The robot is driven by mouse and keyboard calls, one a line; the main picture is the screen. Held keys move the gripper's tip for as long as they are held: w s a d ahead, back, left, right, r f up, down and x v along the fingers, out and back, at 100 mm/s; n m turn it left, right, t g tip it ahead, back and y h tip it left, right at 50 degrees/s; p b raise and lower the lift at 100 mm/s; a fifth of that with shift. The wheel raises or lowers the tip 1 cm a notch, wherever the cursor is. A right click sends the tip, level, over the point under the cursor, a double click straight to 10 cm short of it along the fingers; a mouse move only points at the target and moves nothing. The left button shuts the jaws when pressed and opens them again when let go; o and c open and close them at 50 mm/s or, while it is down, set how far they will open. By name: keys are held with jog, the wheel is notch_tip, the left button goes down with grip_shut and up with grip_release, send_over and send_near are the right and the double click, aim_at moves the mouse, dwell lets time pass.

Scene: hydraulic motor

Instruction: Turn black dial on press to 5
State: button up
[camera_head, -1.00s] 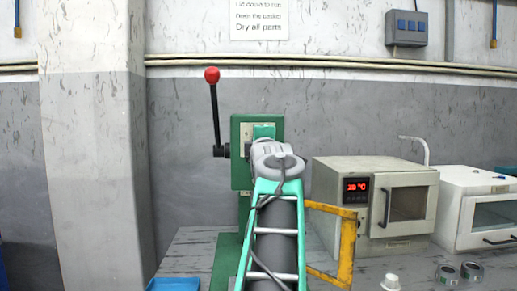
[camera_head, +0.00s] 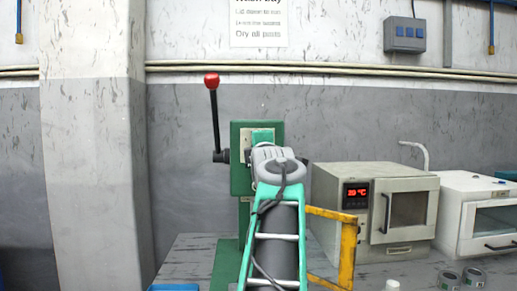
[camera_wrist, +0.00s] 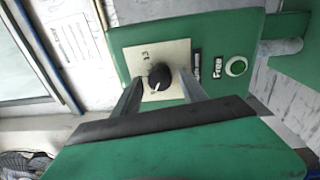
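The green press (camera_head: 240,185) stands on the table in the middle of the head view, with a red-knobbed lever (camera_head: 212,81) up at its left. The black dial (camera_wrist: 159,76) sits on the press's pale square plate (camera_wrist: 124,56) in the wrist view; a white pointer line shows on it. The plate's numbers are mostly too small or hidden to read. My gripper (camera_wrist: 160,83) is open, with one finger on each side of the dial. I cannot tell whether the fingers touch it. In the head view my arm hides the dial.
A round button (camera_wrist: 236,67) beside a "Free" label is right of the dial. In the head view, a yellow frame (camera_head: 348,250) stands close right of my arm. A beige oven (camera_head: 330,190) and a white cabinet (camera_head: 450,215) are further right. Tape rolls (camera_head: 472,277) lie in front.

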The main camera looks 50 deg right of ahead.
jog(key=shift+o, duration=0.3)
jog(key=b+v, duration=0.1)
jog(key=v, duration=0.6)
jog(key=shift+s+a, duration=0.25)
jog(key=shift+a, duration=0.05)
jog(key=shift+f, duration=0.1)
jog(key=w+a+f+m+g+y+p, duration=0.15)
jog(key=w+a+f+y+p, duration=0.25)
jog(key=w+a+f+p, duration=0.4)
jog(key=w+a+f+m+y+p, duration=0.3)
jog(key=w+a+f+y+p, duration=0.15)
jog(key=a, duration=0.65)
jog(key=s+a+f+m+g+y+p, duration=0.2)
jog(key=s+a+f+g+y+p, duration=0.15)
jog(key=a+f+p, duration=0.6)
jog(key=s+a+f+m+g, duration=0.1)
jog(key=s+a+f+g, duration=0.1)
jog(key=s+a, duration=0.3)
jog(key=s+a+f+m+g+y+p, duration=0.1)
jog(key=s+a+f+m+g, duration=0.1)
jog(key=s+a+f, duration=0.3)
jog(key=a, duration=0.3)
jog(key=shift+s+a+y, duration=0.3)
jog(key=shift+a, duration=0.05)
